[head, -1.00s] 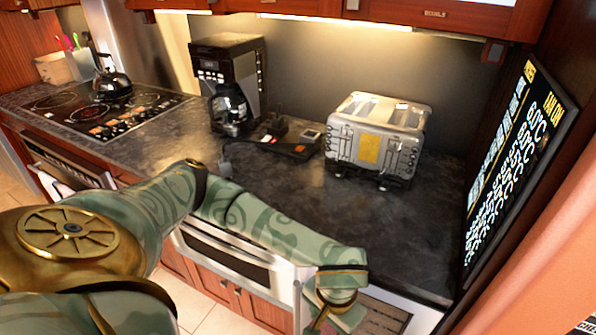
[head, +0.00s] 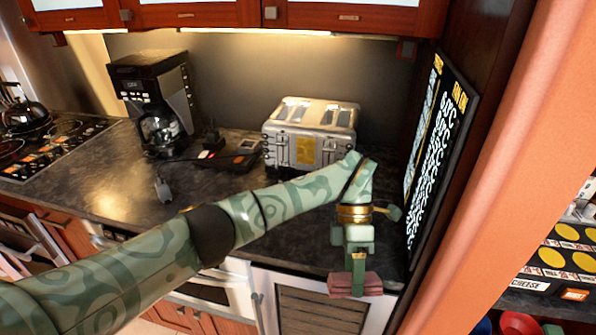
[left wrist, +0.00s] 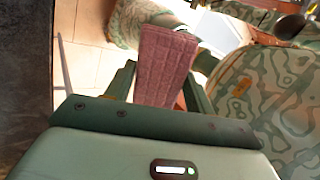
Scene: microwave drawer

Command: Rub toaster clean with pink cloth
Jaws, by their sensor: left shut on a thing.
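The silver toaster (head: 312,133) stands on the dark countertop against the back wall, with a yellow panel on its front. My left gripper (head: 357,274) is shut on the pink cloth (head: 345,285), in front of the counter's edge, lower than and to the right of the toaster. The cloth looks like a flat, folded block. In the left wrist view the cloth (left wrist: 165,65) stands out between the fingers, apart from the toaster, which is not in that view. My right gripper is not seen.
A coffee maker (head: 153,100) and a dark device with a cable (head: 229,155) stand left of the toaster. A menu board (head: 437,150) hangs on the right wall. Cabinets (head: 360,15) overhang the counter.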

